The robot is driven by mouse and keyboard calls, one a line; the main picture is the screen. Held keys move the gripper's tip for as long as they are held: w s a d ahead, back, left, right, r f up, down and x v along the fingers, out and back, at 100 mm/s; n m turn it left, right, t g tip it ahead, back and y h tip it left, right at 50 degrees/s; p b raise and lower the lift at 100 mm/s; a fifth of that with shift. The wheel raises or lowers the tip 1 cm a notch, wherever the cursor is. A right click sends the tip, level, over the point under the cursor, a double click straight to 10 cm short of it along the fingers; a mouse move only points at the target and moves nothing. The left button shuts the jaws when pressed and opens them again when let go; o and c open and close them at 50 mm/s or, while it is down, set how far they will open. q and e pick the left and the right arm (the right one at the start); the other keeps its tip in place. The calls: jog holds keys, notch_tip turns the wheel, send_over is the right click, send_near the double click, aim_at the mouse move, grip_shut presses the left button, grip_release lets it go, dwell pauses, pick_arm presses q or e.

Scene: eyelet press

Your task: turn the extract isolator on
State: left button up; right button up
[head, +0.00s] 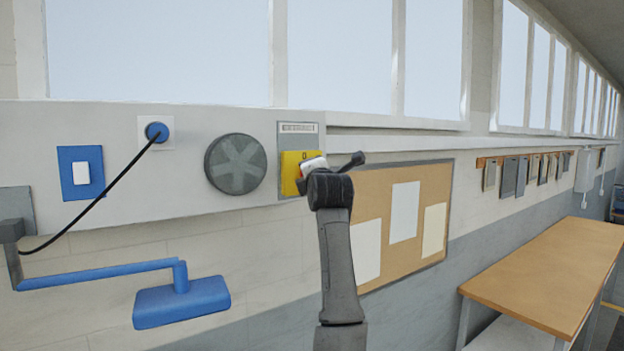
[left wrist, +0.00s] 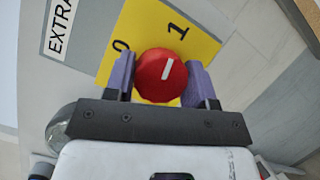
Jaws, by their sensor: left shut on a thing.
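The extract isolator has a yellow plate (head: 290,172) on a grey panel, with a 0 at its top in the head view. In the left wrist view the yellow plate (left wrist: 198,45) carries a 0 and a 1, beside a partly cut-off label reading "EXTRA" (left wrist: 60,28). Its red round knob (left wrist: 160,75) has a white mark that points roughly toward the 1. My left gripper (left wrist: 160,78) is shut on the knob, one purple finger on each side. In the head view my left gripper (head: 303,178) hides the knob. My right gripper is not in view.
Left of the isolator are a round grey cover (head: 236,164), a blue plug (head: 157,132) with a black cable, and a white switch on a blue plate (head: 81,173). A blue arm with a pad (head: 182,302) juts out below. A pinboard (head: 402,220) and wooden bench (head: 550,270) are to the right.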

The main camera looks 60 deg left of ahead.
pick_arm(q)
jog(key=shift+m+h, duration=0.4)
jog(key=shift+m, duration=0.7)
jog(key=shift+b, duration=0.3)
jog(key=o, duration=0.9)
